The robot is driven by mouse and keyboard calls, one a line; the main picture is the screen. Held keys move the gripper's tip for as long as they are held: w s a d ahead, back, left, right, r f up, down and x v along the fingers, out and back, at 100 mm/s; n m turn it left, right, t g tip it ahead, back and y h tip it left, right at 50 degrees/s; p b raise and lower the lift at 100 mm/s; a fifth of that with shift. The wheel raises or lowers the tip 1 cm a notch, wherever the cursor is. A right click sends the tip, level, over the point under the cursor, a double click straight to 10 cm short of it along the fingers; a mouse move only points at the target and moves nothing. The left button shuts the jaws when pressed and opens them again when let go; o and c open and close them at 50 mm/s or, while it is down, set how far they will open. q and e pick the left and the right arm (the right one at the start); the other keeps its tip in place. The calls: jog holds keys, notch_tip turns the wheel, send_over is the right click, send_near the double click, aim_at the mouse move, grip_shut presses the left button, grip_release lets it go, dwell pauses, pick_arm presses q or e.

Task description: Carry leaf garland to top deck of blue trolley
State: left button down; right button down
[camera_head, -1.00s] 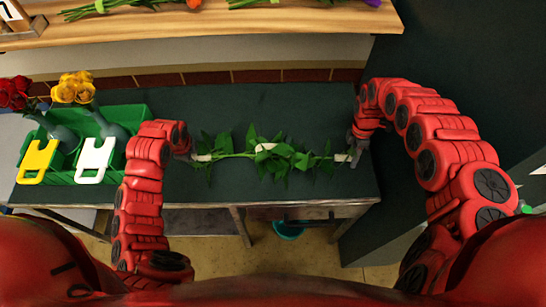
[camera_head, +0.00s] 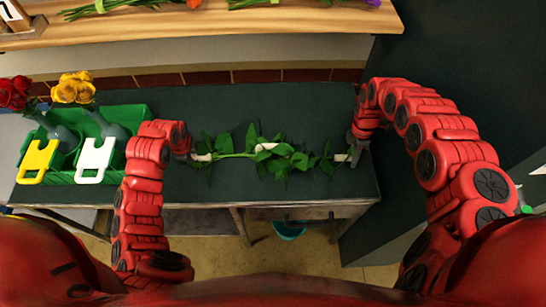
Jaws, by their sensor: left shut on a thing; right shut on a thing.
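The leaf garland (camera_head: 275,156) is a green leafy strand with white wraps at its two ends and near its middle. It stretches level from left to right over the dark green worktop (camera_head: 240,108). My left gripper (camera_head: 191,157) is shut on its left end. My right gripper (camera_head: 353,155) is shut on its right end. I cannot tell how far the garland is above the worktop. The blue trolley cannot be made out in this view.
A green crate (camera_head: 138,116) with vases of red roses (camera_head: 14,92) and yellow roses (camera_head: 74,88) stands at the left. A wooden shelf (camera_head: 250,25) with flowers runs along the back. A teal bucket (camera_head: 288,230) sits on the floor below. A dark panel (camera_head: 440,50) rises at the right.

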pick_arm(q)
jog(key=shift+r, duration=0.1)
pick_arm(e)
jog(key=shift+r, duration=0.1)
